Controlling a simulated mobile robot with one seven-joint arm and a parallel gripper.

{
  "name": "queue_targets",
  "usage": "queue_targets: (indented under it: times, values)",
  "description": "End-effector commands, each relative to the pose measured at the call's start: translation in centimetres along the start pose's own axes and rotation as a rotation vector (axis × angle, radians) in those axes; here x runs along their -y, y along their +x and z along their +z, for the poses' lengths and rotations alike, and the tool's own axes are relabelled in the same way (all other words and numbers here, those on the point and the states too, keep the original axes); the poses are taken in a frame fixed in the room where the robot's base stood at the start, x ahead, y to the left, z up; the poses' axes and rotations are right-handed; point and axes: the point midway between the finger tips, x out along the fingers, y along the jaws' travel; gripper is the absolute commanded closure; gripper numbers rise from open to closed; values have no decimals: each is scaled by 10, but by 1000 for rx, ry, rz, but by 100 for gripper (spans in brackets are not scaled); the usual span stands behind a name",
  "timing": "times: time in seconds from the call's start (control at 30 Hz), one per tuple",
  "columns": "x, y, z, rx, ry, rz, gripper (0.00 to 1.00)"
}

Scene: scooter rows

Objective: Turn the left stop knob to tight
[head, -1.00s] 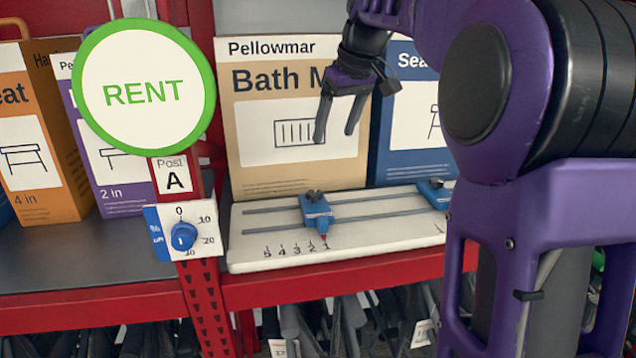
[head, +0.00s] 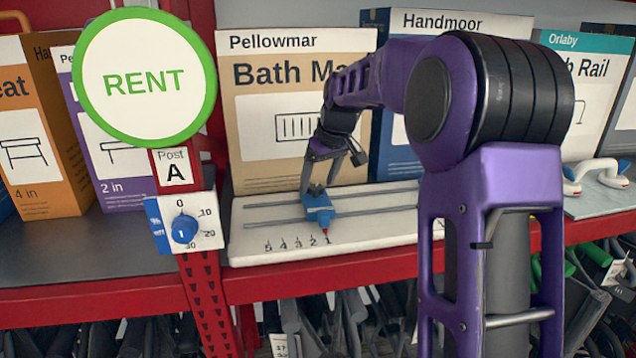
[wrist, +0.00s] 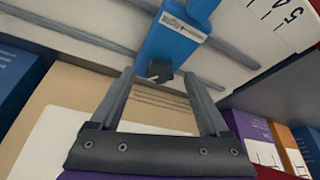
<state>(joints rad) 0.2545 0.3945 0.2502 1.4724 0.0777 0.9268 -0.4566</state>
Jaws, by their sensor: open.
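The left stop is a blue block (head: 319,208) on two grey rails of a white board (head: 375,232). Its red pointer is by the 1 of the scale. Its black knob (head: 316,190) is on top and also shows in the wrist view (wrist: 160,71). My gripper (head: 311,184) is over the left stop, fingers pointing down. In the wrist view my gripper (wrist: 158,76) is open, with the knob between the two fingertips; a gap shows on each side. I cannot tell how deep the tips reach. The right stop is hidden behind my arm in the head view.
A tan Bath Mat box (head: 275,130) stands close behind the board, and a blue box (head: 395,150) to its right. A red post with a dial (head: 185,228) and a round RENT sign (head: 145,82) stand at left. White-handled rails (head: 600,178) lie at right.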

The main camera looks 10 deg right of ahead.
Motion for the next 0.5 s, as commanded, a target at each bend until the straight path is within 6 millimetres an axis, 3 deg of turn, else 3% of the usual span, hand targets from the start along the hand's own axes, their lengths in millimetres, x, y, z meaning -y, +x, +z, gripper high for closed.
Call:
queue_targets:
  times: [0.37, 0.5]
  values:
    - [0, 7, 0, 0, -1, 0, 21]
    - [0, 7, 0, 0, 0, 0, 44]
